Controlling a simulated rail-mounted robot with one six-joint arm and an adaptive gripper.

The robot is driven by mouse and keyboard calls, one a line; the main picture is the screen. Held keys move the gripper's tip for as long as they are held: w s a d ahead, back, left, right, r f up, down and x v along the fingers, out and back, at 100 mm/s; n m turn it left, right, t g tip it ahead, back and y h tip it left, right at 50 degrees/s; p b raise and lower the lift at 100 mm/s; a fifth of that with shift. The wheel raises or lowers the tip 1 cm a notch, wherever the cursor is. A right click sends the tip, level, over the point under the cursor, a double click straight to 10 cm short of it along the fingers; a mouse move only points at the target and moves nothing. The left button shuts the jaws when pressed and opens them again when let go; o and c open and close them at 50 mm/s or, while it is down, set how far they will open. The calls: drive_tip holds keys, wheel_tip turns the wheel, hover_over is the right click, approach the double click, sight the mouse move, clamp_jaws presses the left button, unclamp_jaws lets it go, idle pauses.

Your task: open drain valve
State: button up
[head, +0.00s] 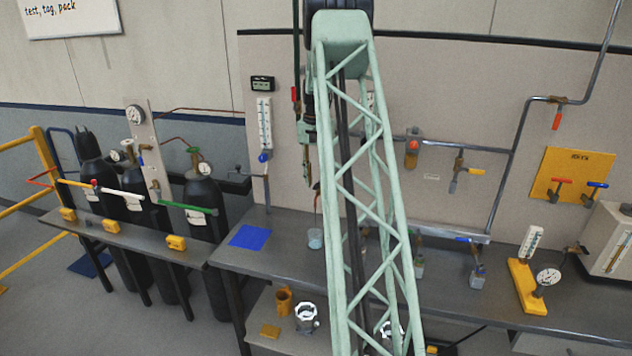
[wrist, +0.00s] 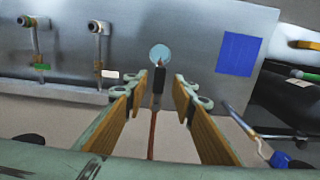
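No valve is legibly labelled as the drain. A thin brown drain pipe (wrist: 152,135) with a dark end piece points toward a clear beaker (wrist: 160,54) on the bench. In the head view the beaker (head: 315,239) stands below the dark end and a thin red-brown line. My gripper (wrist: 158,82) is open, one tan-padded finger on each side of the pipe's dark end, with visible gaps and no clear contact. In the head view my gripper (head: 307,180) hangs in front of the wall panel above the beaker, partly beside my arm's lattice link, which hides the wall behind it.
A blue-handled valve (head: 264,157) sits below a sight gauge left of my gripper. A red-handled valve (head: 557,119) and a yellow-handled valve (head: 468,171) are on pipes to the right. A blue mat (head: 250,236) lies left of the beaker. Gas cylinders (head: 204,220) stand further left.

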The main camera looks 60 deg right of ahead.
drive_tip(key=shift+r, duration=0.1)
idle(0.3)
wheel_tip(320, 180, up, 12)
idle(0.7)
idle(0.4)
drive_tip(key=shift+a, duration=0.1)
